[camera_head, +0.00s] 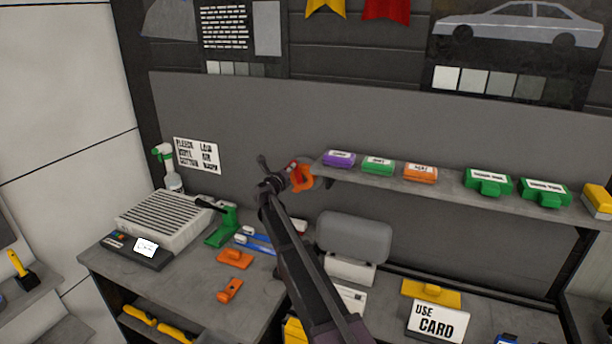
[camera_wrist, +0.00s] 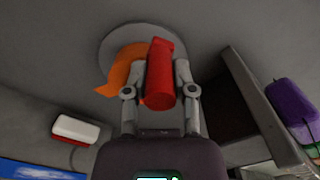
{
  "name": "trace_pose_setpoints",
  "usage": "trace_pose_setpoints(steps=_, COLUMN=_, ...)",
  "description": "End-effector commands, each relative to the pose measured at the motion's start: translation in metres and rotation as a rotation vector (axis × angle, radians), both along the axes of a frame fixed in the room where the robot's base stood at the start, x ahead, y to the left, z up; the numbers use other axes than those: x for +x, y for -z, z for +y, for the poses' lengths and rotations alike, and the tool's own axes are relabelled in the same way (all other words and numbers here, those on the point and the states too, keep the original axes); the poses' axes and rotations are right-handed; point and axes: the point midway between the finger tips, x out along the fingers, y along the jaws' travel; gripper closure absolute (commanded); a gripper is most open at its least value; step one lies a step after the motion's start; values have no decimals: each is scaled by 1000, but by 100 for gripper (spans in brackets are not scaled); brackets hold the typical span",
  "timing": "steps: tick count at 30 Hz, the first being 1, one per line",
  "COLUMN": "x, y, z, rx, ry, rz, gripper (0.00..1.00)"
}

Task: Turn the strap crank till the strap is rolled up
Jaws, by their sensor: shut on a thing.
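The strap crank is on the grey back wall, left of the shelf end. Its red handle (camera_wrist: 159,78) stands out toward me in the wrist view and also shows small in the head view (camera_head: 293,168). An orange part (camera_wrist: 122,72), which may be the strap, sits behind and left of the handle, in front of a round grey plate (camera_wrist: 112,42) on the wall. My gripper (camera_wrist: 160,72) is shut on the red handle, one finger on each side. In the head view my gripper (camera_head: 281,178) partly hides the crank. I cannot tell how much strap is rolled up.
A grey shelf (camera_head: 448,187) with purple (camera_head: 340,158), green and orange boxes starts just right of the crank. Below are a workbench with a grey vented unit (camera_head: 163,222), a green tool and orange pieces, and a grey rounded box (camera_head: 354,238).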

Motion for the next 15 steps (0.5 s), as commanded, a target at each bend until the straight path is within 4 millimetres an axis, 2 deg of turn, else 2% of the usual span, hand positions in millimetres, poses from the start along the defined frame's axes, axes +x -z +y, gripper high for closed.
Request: trace_pose_setpoints(steps=15, x=9, y=23, z=20, rx=-261, ry=1, rz=113, gripper=85)
